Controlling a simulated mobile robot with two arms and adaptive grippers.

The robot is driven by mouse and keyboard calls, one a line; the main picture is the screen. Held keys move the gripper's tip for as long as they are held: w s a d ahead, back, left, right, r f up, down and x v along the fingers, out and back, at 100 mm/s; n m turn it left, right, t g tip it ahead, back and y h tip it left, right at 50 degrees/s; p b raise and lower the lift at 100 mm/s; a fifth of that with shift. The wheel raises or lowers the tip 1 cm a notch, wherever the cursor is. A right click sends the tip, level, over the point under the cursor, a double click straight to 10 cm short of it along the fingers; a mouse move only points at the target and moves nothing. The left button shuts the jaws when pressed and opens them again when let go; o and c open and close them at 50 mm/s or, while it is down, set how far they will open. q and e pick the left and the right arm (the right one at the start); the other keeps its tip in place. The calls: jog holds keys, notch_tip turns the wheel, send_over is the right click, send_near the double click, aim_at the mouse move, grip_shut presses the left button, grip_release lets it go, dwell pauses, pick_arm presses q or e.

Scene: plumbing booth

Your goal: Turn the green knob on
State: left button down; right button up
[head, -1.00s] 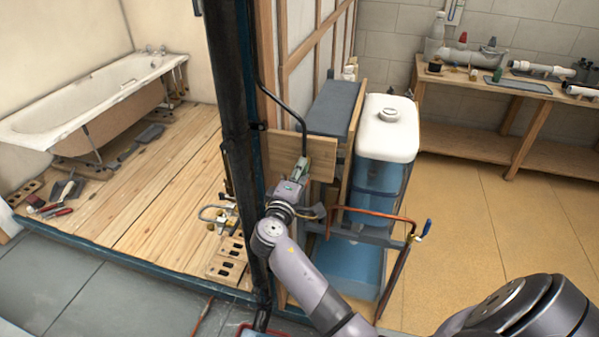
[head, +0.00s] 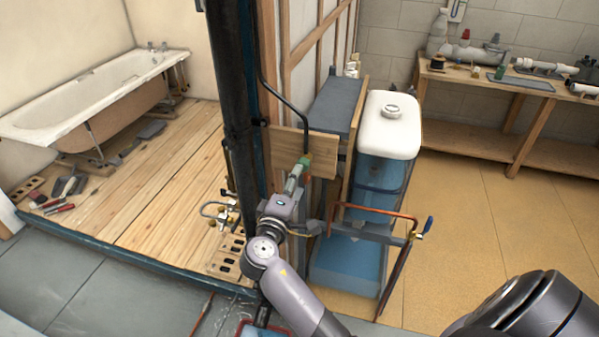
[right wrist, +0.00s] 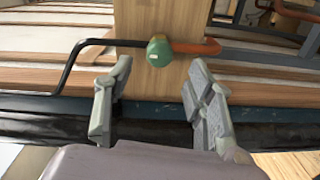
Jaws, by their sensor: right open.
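The green knob (head: 306,159) sits on a pipe in front of a wooden board (head: 288,148) by the dark post. My right gripper (head: 296,178) is just below the knob in the head view. In the right wrist view the gripper (right wrist: 160,76) is open and empty, its fingers apart on either side of the knob's line, with the knob beyond the tips. My left gripper is not in view.
A black post (head: 234,120) stands close left of my right arm. A copper pipe (head: 375,212) with a blue-handled valve (head: 428,226) and a white-topped tank (head: 392,125) are to the right. A workbench (head: 500,80) stands at the back right.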

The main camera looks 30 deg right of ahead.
jog(key=v, duration=0.6)
dwell(0.3)
